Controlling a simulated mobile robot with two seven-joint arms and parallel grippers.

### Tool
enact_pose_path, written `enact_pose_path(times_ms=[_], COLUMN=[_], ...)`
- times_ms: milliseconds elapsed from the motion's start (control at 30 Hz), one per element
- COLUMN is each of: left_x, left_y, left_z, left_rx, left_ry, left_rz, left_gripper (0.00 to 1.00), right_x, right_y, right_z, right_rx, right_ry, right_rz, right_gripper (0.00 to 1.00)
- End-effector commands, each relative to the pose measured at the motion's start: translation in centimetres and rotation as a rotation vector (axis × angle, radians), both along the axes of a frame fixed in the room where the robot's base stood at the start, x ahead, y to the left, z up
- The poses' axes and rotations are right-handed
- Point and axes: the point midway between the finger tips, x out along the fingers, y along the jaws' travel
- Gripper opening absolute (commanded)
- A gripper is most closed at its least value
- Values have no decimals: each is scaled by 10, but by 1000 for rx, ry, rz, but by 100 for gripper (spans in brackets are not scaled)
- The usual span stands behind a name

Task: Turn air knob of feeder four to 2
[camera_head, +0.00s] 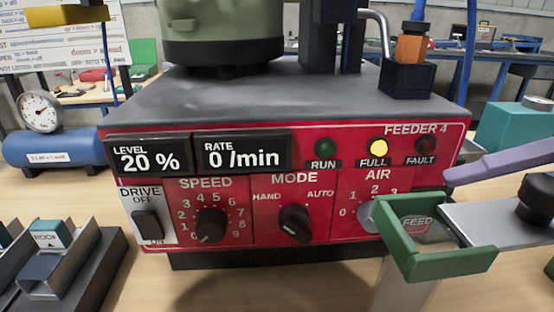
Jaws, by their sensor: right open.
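Feeder 4 (285,112) stands in the middle of the view, with a red front panel (330,180). Its AIR scale is at the panel's right, with the marks 0 to 3 readable. A grey edge of the air knob (367,214) shows below the marks. My right gripper (448,177) reaches in from the right, open; one lilac finger shows beside the panel's right edge, right of the knob. Its other finger is not clear. My left gripper is not in view.
A grey bar with a black screw knob (536,195) runs into the green tray from the right. The SPEED knob (211,225) and MODE knob (295,222) sit left of AIR. The yellow FULL lamp (378,147) is lit. Dark trays (110,262) stand at lower left.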

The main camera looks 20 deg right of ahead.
Motion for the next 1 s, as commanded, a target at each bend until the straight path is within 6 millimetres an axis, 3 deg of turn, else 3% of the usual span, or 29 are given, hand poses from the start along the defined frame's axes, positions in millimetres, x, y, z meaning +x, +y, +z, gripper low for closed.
enact_pose_path(times_ms=[267, 500, 1000], left_x=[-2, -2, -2], left_y=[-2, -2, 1], left_z=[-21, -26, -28], left_rx=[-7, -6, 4], left_ry=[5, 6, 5], left_rz=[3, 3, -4], left_gripper=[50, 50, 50], right_x=[23, 39, 46], right_y=[33, 57, 69], right_z=[-23, -37, -44], right_rx=[3, 5, 3], right_ry=[-7, -5, 0], right_rz=[-1, -4, -4], right_gripper=[70, 70, 69])
